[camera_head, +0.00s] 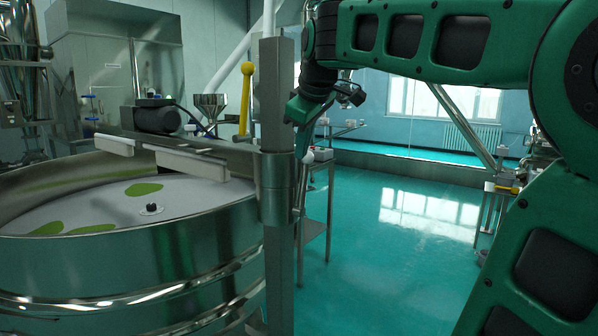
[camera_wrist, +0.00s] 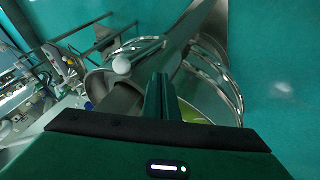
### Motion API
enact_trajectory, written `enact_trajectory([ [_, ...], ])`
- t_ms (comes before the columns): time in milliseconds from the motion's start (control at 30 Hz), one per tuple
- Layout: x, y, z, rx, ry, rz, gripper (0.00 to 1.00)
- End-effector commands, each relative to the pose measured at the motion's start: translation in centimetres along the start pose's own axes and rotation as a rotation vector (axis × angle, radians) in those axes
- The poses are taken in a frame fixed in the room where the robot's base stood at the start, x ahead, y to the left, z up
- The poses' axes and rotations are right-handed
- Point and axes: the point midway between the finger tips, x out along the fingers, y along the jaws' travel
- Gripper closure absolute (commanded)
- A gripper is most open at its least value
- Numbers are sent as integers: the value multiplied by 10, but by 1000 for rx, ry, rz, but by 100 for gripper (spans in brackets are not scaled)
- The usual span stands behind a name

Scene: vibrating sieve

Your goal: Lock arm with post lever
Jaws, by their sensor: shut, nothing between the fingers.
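The grey upright post (camera_head: 278,130) stands at the right side of the round steel sieve. A metal arm (camera_head: 180,148) runs from the post's collar out over the sieve. My gripper (camera_head: 302,145) is shut and empty, pointing down behind the post, close to the white knob. In the wrist view its fingers (camera_wrist: 161,88) are together beside the knob; contact cannot be told.
The sieve (camera_head: 130,255) fills the lower left, with a pale screen and green patches. A motor (camera_head: 157,117) and a funnel (camera_head: 210,105) stand behind. A small metal stand (camera_head: 314,225) is right of the post.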

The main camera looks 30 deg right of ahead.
Motion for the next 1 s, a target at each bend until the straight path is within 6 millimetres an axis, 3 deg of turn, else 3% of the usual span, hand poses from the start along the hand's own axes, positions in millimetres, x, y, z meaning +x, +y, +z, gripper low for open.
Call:
enact_trajectory([
  [167,17,-1,0,0,-2,-2,100],
  [633,102,-1,1,1,-3,-2,100],
  [800,114,20,2,3,-2,-1,100],
  [1000,122,31,3,1,0,0,100],
])
